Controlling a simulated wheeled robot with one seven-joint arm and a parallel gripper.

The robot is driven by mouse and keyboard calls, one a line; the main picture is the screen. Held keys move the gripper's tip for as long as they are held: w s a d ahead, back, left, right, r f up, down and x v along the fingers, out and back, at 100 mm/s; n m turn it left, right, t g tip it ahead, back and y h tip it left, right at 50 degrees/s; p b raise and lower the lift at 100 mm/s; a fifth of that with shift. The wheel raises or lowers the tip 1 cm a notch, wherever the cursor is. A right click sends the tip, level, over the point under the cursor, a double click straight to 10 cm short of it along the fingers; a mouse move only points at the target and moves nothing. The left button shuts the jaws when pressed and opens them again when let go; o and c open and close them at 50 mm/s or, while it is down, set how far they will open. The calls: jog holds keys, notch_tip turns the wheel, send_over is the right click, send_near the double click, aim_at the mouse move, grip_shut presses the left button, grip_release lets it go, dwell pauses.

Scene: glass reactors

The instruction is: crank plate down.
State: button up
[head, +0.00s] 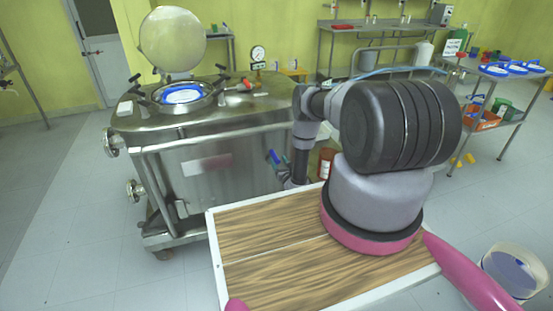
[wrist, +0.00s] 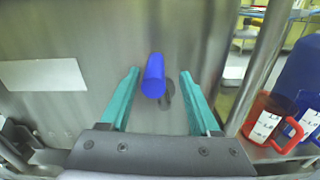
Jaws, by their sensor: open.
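A blue cylindrical crank handle (wrist: 154,76) sticks out from the steel side of the reactor cabinet (wrist: 110,35). My gripper (wrist: 160,74) is open, with one teal finger on each side of the handle and gaps between. Whether the handle reaches between the fingertips in depth is unclear. In the head view the steel cabinet (head: 215,170) stands at left centre, and a small blue part shows beside the end of my arm. A round pale plate (head: 173,40) stands raised and tilted above the cabinet top, behind a blue-rimmed round opening (head: 183,95).
A steel post (wrist: 262,65) rises right of my gripper. Beyond it, a red cup (wrist: 268,122) and a blue cup (wrist: 304,130) stand on a ledge. A wooden-topped board (head: 270,260) lies below my arm. Open floor (head: 80,220) lies left of the cabinet.

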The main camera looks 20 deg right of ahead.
jog(key=shift+w, duration=1.5)
grip_shut()
jog(key=shift+s+d+f, duration=0.1)
jog(key=shift+s+f, duration=0.05)
jog(key=shift+s, duration=0.05)
